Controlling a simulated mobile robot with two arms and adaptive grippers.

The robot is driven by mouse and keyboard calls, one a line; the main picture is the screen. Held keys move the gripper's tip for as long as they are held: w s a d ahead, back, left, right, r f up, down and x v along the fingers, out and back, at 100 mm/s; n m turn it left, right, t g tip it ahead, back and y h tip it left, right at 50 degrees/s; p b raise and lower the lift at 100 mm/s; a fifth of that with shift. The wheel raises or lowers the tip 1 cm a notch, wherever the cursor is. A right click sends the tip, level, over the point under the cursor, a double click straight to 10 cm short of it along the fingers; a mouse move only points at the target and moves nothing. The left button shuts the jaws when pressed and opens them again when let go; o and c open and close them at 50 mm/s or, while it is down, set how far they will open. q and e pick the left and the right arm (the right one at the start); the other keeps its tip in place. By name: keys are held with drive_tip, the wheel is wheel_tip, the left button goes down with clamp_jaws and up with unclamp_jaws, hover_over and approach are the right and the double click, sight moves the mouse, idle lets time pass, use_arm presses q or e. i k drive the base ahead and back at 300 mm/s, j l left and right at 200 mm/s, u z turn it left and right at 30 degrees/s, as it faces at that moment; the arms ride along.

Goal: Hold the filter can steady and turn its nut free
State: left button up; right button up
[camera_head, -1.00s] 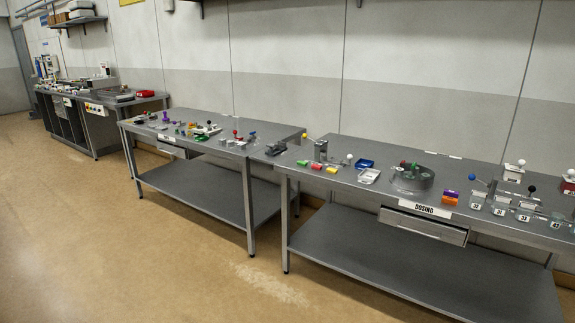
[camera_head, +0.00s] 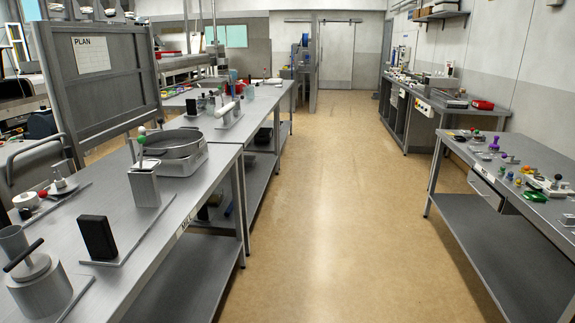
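I cannot pick out the filter can or its nut for certain. A grey metal canister (camera_head: 40,290) with a black bar handle on top stands at the near left of the left bench, cut by the frame's lower left. I cannot tell whether it is the filter can. Neither of my grippers is in view.
The left bench (camera_head: 170,213) carries a black block (camera_head: 97,237), a grey box with a lever (camera_head: 144,188) and a round pan (camera_head: 174,143). A PLAN board (camera_head: 97,70) stands behind it. The right bench (camera_head: 530,203) holds small coloured parts. The aisle floor (camera_head: 317,210) between is clear.

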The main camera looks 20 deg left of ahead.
sight(25, 268)
drive_tip(key=i+u, duration=0.15)
drive_tip(key=u, duration=0.3)
drive_tip(key=i+u, duration=0.2)
drive_tip(key=u, duration=0.3)
drive_tip(key=i+u, duration=0.15)
drive_tip(key=u, duration=0.3)
drive_tip(key=i+l+u, duration=0.15)
drive_tip(key=u, duration=0.3)
drive_tip(key=i+l+u, duration=0.1)
drive_tip(key=u, duration=0.35)
drive_tip(key=l, duration=0.1)
